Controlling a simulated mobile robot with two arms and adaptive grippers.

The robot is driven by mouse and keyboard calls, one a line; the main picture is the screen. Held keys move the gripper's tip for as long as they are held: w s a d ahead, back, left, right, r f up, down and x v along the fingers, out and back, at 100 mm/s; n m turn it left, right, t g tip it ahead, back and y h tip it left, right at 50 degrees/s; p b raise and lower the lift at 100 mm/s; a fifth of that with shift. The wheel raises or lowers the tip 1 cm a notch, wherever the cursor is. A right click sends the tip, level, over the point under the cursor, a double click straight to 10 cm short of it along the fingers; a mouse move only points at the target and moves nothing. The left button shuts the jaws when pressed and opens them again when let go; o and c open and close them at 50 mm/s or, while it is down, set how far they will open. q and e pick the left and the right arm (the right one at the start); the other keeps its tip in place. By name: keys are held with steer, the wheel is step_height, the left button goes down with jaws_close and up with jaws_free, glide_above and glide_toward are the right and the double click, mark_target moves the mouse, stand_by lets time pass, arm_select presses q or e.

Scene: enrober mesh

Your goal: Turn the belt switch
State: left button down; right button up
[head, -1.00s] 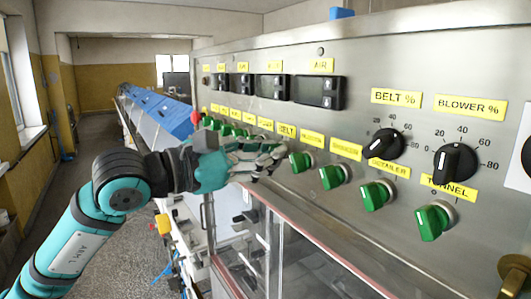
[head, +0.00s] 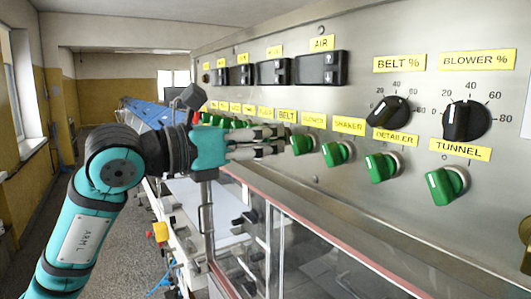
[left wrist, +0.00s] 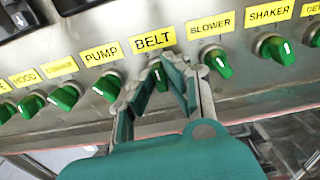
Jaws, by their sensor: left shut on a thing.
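The belt switch (left wrist: 160,78) is a small green knob under the yellow BELT label (left wrist: 154,39) on the steel panel. In the left wrist view it shows between the two fingers of my left gripper (left wrist: 159,66), which is shut on it. The fingers cover its sides, so its exact angle is hard to tell. In the head view my left gripper (head: 282,140) reaches the panel just below the BELT label (head: 287,115), and its fingers hide the switch. My right gripper is not in view.
Similar green knobs stand close on both sides: the pump knob (left wrist: 107,86) and the blower knob (left wrist: 218,63). The shaker knob (head: 337,152) and tunnel knob (head: 446,186) are farther right. Black dials (head: 466,121) sit above. A glazed guard (head: 330,265) lies below the panel.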

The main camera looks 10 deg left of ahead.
arm_select(q)
steer(key=n+b, duration=0.1)
steer(key=n, duration=0.2)
steer(key=shift+f+b, duration=0.15)
steer(key=shift+b, duration=0.25)
steer(key=shift+n+b, duration=0.45)
steer(key=shift+n, duration=0.65)
steer(key=c, duration=1.4)
jaws_free()
steer(key=shift+o, duration=0.2)
steer(key=shift+a, duration=0.1)
steer(key=v, duration=1.2)
